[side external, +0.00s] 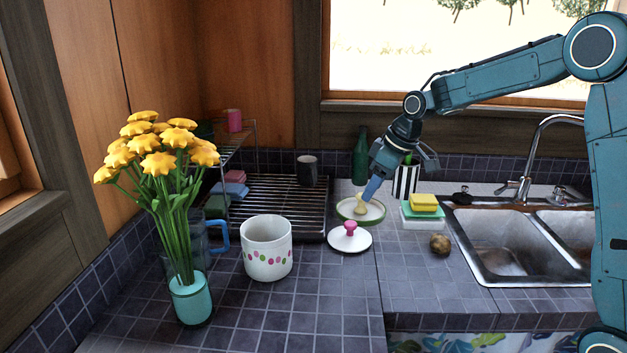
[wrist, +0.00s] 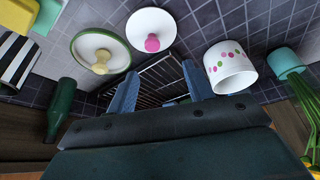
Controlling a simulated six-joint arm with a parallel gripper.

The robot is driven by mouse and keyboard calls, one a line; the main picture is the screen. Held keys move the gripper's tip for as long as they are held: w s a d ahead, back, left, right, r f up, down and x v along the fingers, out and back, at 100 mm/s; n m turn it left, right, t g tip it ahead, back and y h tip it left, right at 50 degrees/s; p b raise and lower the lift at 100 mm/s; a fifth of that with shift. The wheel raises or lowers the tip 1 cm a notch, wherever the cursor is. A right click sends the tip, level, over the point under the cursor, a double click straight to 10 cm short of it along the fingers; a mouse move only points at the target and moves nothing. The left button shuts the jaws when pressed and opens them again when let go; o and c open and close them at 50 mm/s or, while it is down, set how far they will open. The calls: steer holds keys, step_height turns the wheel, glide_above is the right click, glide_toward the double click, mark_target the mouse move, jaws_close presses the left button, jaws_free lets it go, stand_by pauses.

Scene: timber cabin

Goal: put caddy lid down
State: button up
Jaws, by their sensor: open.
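Two lids lie knob up on the tiled counter, and I cannot tell for sure which is the caddy lid. The white lid with a pink knob (side external: 350,240) lies beside the dotted white pot (side external: 267,250); in the wrist view this lid (wrist: 152,22) is at top centre. The green-rimmed lid with a cream knob (side external: 372,216) lies just behind it, at upper left in the wrist view (wrist: 87,58). My gripper (side external: 371,190) is open and empty, appearing close to the cream knob in the side view. In the wrist view neither lid is between its fingers (wrist: 158,70).
A green bottle (side external: 360,155), a striped canister (side external: 406,180) and stacked sponges (side external: 424,205) are near my gripper. A potato (side external: 440,244), the sink (side external: 510,250) and a flower vase (side external: 190,300) flank the lids.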

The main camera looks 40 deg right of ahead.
steer(key=s+a+r+m+t+h, duration=0.1)
steer(key=s+a+r, duration=0.3)
steer(key=s, duration=0.7)
steer(key=s+a+r+m, duration=0.2)
steer(key=s+a+r, duration=0.2)
steer(key=s, duration=0.7)
steer(key=s+f+m, duration=0.1)
steer(key=s+f, duration=0.1)
steer(key=s, duration=0.6)
steer(key=shift+s+a+f+h, duration=0.15)
steer(key=shift+s+a+h, duration=0.15)
steer(key=shift+s, duration=0.1)
